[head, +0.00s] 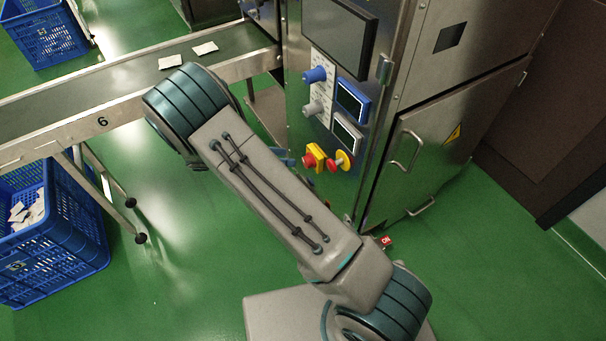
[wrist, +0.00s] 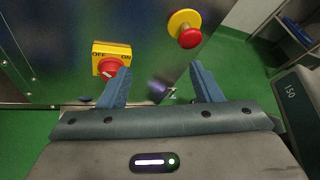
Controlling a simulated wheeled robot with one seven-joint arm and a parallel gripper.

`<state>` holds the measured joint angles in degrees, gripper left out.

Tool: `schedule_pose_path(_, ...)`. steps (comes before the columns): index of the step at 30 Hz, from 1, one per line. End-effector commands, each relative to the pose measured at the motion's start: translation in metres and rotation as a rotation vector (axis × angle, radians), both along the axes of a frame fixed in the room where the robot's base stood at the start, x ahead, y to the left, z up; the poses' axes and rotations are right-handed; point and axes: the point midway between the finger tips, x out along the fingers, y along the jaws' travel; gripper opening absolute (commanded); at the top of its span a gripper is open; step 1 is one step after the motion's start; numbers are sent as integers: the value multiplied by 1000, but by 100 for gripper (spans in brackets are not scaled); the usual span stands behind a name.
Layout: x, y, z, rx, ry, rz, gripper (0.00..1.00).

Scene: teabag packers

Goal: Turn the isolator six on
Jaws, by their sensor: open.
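The isolator is a red rotary knob on a square yellow plate marked OFF on the left and ON on the right. Its yellow plate (wrist: 123,50) and red knob (wrist: 108,67) show in the wrist view; the head view also shows the isolator (head: 311,158), low on the steel machine front. I cannot tell surely which way the knob points. My gripper (wrist: 160,72) is open and empty. Its left finger overlaps the knob's lower right edge in the picture; contact cannot be told. In the head view, my arm mostly hides the gripper.
A red mushroom button on a round yellow base (wrist: 187,30) sits right of the isolator. Blue and grey knobs (head: 316,75) are higher on the machine. A conveyor (head: 60,98) marked 6 runs left, with a blue crate (head: 75,215) below.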

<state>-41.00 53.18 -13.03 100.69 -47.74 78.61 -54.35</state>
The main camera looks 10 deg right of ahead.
Motion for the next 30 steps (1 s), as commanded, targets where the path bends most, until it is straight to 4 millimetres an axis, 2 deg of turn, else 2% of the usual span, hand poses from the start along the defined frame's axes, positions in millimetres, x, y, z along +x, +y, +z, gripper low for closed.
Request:
schedule_pose_path(1,4,9,-35,-60,46,60,59)
schedule_pose_path(3,10,20,-62,-138,106,135,59)
schedule_pose_path(6,16,33,-93,-239,177,224,59)
schedule_pose_path(10,21,46,-120,-333,237,301,59)
schedule_pose_path(15,23,52,-134,-389,270,343,59)
schedule_pose_path(19,27,41,-135,-394,274,347,59)
schedule_pose_path(23,34,19,-135,-394,274,344,59)
schedule_pose_path(30,50,-31,-136,-392,274,343,59)
